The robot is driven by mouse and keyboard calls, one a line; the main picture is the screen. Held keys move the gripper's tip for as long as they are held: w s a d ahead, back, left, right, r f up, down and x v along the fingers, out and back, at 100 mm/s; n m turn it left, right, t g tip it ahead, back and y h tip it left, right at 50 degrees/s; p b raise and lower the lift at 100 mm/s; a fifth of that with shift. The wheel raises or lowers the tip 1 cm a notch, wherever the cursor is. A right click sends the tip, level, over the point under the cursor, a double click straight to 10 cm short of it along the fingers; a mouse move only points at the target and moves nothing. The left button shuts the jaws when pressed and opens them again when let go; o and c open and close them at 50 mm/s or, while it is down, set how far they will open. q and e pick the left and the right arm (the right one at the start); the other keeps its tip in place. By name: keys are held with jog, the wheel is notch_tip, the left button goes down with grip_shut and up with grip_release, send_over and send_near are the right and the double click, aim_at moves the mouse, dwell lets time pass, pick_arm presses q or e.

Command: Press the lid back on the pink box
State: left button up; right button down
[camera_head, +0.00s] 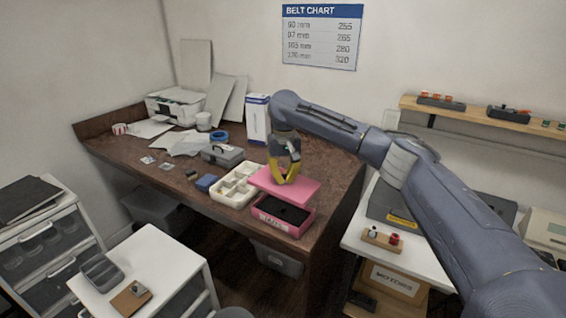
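The pink box (298,230) stands near the front edge of the brown workbench, with its dark inside showing. Its flat pink lid (306,191) is above and behind the opening, apart from the box's front rim. My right gripper (283,181) points down at the middle of the lid. Its yellow fingers come together at the lid's top and look shut on it; the exact grip point is too small to see. The far rim of the box is hidden by the lid. My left gripper is not in view.
A grey toolbox (222,155) and a white upright carton (257,118) stand behind. The bench (331,185) is clear to the right.

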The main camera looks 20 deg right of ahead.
aim_at(283, 209)
jog(key=f, duration=0.2)
jog(key=w+f, duration=0.1)
jog(key=f, duration=0.1)
jog(key=shift+a, duration=0.15)
jog(key=shift+f, duration=2.9)
jog(key=shift+f, duration=0.95)
dwell(0.3)
jog(key=c, duration=2.1)
grip_release()
jog(key=o, duration=1.2)
jog(key=shift+c, duration=0.2)
jog(key=shift+f, duration=0.1)
